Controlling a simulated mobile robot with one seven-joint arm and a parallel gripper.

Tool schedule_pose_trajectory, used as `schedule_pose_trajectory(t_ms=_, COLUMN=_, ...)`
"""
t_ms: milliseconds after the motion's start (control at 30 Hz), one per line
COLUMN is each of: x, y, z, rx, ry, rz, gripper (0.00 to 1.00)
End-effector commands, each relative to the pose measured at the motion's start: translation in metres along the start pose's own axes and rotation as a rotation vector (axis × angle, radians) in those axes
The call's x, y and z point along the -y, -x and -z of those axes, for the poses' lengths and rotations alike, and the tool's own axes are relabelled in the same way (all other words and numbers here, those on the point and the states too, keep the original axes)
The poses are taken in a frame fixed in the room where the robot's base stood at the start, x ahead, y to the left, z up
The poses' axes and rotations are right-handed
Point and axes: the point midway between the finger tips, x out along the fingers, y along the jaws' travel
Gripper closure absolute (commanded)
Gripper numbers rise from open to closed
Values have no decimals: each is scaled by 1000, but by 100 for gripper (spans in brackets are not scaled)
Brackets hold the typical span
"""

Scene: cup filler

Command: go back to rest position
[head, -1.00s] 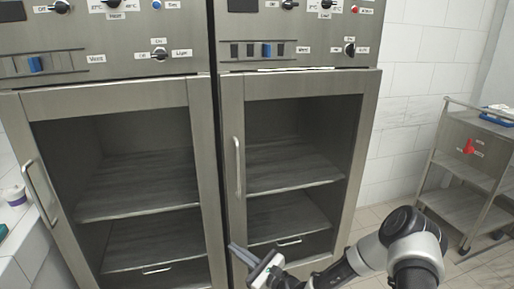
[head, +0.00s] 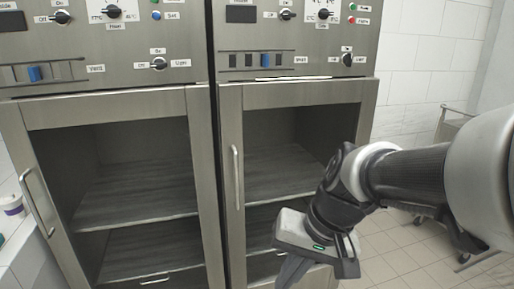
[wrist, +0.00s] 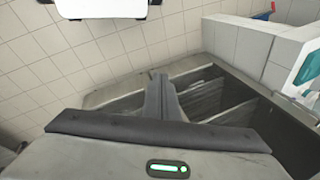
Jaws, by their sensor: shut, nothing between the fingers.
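My gripper (head: 290,270) is at the lower middle of the head view, in front of the right cabinet's door, pointing down. Its fingers are shut and hold nothing. My arm reaches in from the right edge and covers the lower right of that cabinet. In the wrist view my gripper (wrist: 162,98) shows with its fingers together, and a green light glows on its body.
Two steel cabinets with shut glass doors, the left one (head: 120,110) and the right one (head: 300,95), stand side by side with control panels above. A trolley (head: 455,125) is mostly behind my arm.

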Motion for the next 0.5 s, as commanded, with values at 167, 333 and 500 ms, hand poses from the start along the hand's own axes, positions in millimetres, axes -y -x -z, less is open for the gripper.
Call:
schedule_pose_trajectory(t_ms=167, x=-29, y=42, z=-13, rx=-160, ry=97, rz=-134, gripper=100)
schedule_pose_trajectory(t_ms=333, x=-50, y=70, z=-21, rx=-273, ry=152, rz=-220, gripper=100)
schedule_pose_trajectory(t_ms=500, x=-66, y=96, z=-28, rx=-373, ry=194, rz=-287, gripper=100)
